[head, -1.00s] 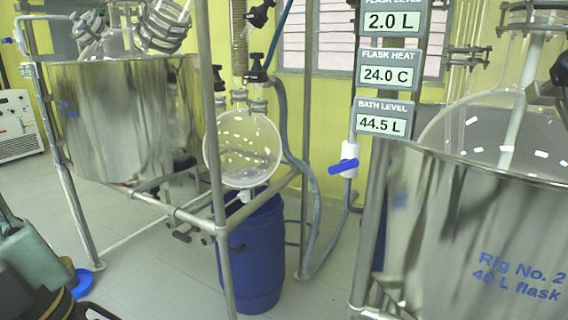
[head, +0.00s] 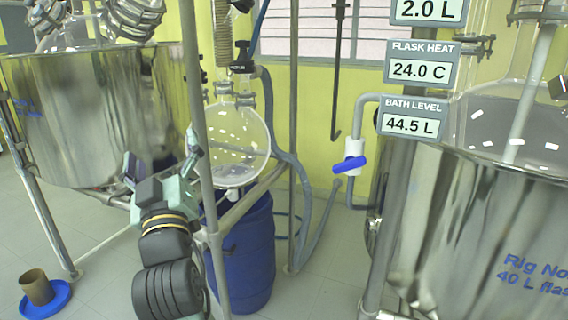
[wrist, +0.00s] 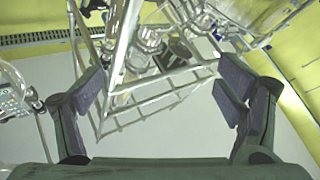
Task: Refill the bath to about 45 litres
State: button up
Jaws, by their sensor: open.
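The bath level display (head: 413,121) reads 44.5 L in the head view. The steel bath (head: 490,240) marked Rig No. 2 stands at the right, with a clear glass flask (head: 500,118) in it. A blue valve handle (head: 349,164) sits on a white valve body on the pipe left of this bath, lying nearly level and tilted slightly. My gripper (head: 162,158) is open and empty, left of the handle and well apart from it. The wrist view shows both fingers spread, with nothing between the tips (wrist: 164,88). The water surface inside the bath cannot be seen.
A steel frame post (head: 205,150) stands just right of my gripper. A round glass receiver (head: 238,145) and a blue drum (head: 245,250) lie between gripper and valve. Another steel bath (head: 100,110) is at the left. A brown cup (head: 37,287) stands on a blue dish on the floor.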

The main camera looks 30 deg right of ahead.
jog(key=s+d+f+m+g+h, duration=0.2)
jog(key=d+f+g+h, duration=0.15)
jog(key=d, duration=0.55)
jog(key=s+d+f+m+g+h, duration=0.15)
jog(key=d+h, duration=0.25)
jog(key=d, duration=0.5)
jog(key=m+g+h, duration=0.4)
jog(key=g, duration=0.2)
send_near(347, 167)
jog(key=shift+y, duration=0.25)
jog(key=p+x, duration=0.1)
jog(key=x, duration=0.4)
jog(key=p+x, duration=0.2)
jog(key=x, duration=0.2)
jog(key=shift+w+d+r, duration=0.1)
jog(key=shift+d+r, duration=0.1)
jog(key=shift+d, duration=0.25)
jog(key=shift+c, duration=0.4)
jog(key=c, duration=1.1)
